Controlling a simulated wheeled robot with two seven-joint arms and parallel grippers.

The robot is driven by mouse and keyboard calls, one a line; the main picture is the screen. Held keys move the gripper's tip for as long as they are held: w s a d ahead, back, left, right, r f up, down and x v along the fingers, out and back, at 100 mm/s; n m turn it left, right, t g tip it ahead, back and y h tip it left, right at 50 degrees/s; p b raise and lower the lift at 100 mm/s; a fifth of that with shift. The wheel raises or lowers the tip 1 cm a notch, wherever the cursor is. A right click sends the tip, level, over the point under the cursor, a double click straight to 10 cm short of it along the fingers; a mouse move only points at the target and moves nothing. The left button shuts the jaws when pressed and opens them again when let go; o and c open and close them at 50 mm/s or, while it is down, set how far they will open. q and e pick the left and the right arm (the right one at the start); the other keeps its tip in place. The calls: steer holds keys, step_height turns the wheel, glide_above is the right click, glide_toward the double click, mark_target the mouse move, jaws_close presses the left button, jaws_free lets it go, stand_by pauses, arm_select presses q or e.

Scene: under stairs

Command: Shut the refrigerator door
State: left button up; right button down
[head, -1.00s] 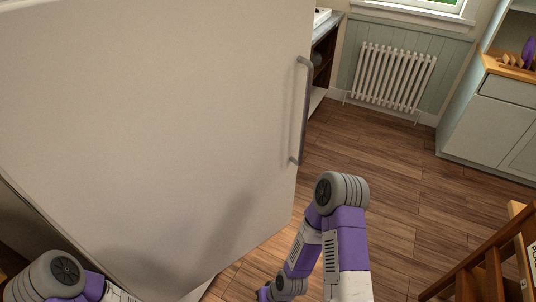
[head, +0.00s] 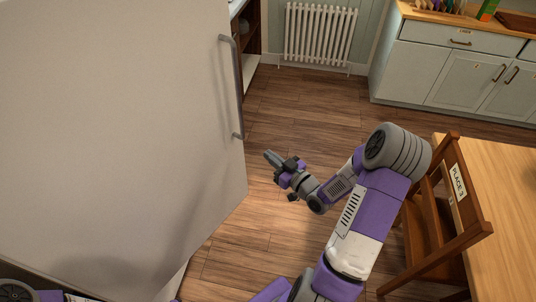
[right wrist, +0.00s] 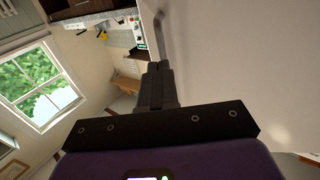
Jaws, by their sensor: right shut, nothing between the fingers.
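The white refrigerator door (head: 110,130) fills the left of the head view and stands swung out, with a dark gap below its lower left edge. Its grey vertical handle (head: 238,85) runs along the door's right edge. My right gripper (head: 270,156) is shut and empty, just right of the door's edge and below the handle in the picture. In the right wrist view, my right gripper (right wrist: 158,72) points up past the door face (right wrist: 240,70), and the handle (right wrist: 160,38) shows beyond the fingertips. I cannot tell whether they touch the door. My left gripper is out of view.
A wooden chair (head: 437,225) and a table (head: 500,200) stand close to my right arm. A radiator (head: 318,35) and grey cabinets (head: 440,70) line the back. The wooden floor (head: 300,110) between is clear. A window (right wrist: 40,85) shows in the right wrist view.

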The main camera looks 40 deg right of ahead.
mark_target(244, 135)
arm_select(q)
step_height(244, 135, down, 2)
steer(key=shift+b, duration=0.9)
arm_select(e)
steer(key=w, duration=0.7)
steer(key=w+a, duration=0.1)
steer(key=w, duration=0.3)
steer(key=shift+w, duration=0.3)
